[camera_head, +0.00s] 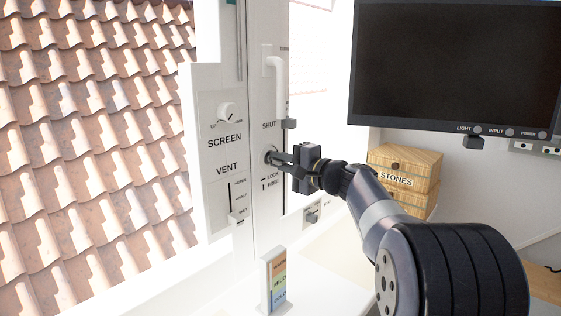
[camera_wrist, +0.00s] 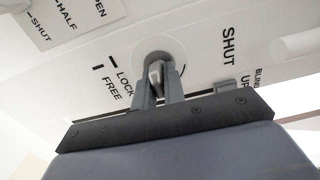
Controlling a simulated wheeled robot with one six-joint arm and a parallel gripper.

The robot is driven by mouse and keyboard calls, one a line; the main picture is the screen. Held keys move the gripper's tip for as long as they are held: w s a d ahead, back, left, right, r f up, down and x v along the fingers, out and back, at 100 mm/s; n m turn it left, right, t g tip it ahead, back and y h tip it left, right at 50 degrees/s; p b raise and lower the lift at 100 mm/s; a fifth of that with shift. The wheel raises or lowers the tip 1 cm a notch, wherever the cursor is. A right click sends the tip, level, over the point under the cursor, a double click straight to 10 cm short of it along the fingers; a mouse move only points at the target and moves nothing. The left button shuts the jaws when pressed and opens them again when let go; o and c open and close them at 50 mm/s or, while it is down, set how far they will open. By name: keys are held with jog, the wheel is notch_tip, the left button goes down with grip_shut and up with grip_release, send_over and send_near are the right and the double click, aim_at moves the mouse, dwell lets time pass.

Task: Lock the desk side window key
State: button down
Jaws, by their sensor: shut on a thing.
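The window key (camera_head: 270,155) is a small grey key in a round lock on the white window frame, just above the LOCK and FREE marks. In the wrist view the key (camera_wrist: 156,73) stands out from its round plate, between the two fingers. My gripper (camera_head: 277,157) reaches in from the right and is shut on the key. It also shows in the wrist view (camera_wrist: 157,88). The fingers hide part of the key, and I cannot tell for sure which mark it points to.
A white window handle (camera_head: 277,85) is above the lock near the word SHUT. A SCREEN knob (camera_head: 227,112) and a VENT slider (camera_head: 237,217) are to the left. A monitor (camera_head: 455,65), a STONES box (camera_head: 398,182) and a coloured block (camera_head: 274,280) stand nearby.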

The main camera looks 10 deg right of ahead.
jog(key=c, duration=1.5)
grip_release()
jog(key=b+v, duration=0.1)
jog(key=v, duration=0.9)
jog(key=shift+s+d, duration=0.25)
jog(key=shift+s, duration=0.05)
jog(key=shift+w+a, duration=0.1)
jog(key=p+x, duration=0.1)
jog(key=x, duration=0.9)
jog(key=shift+w+a, duration=0.15)
jog(key=shift+w, duration=0.1)
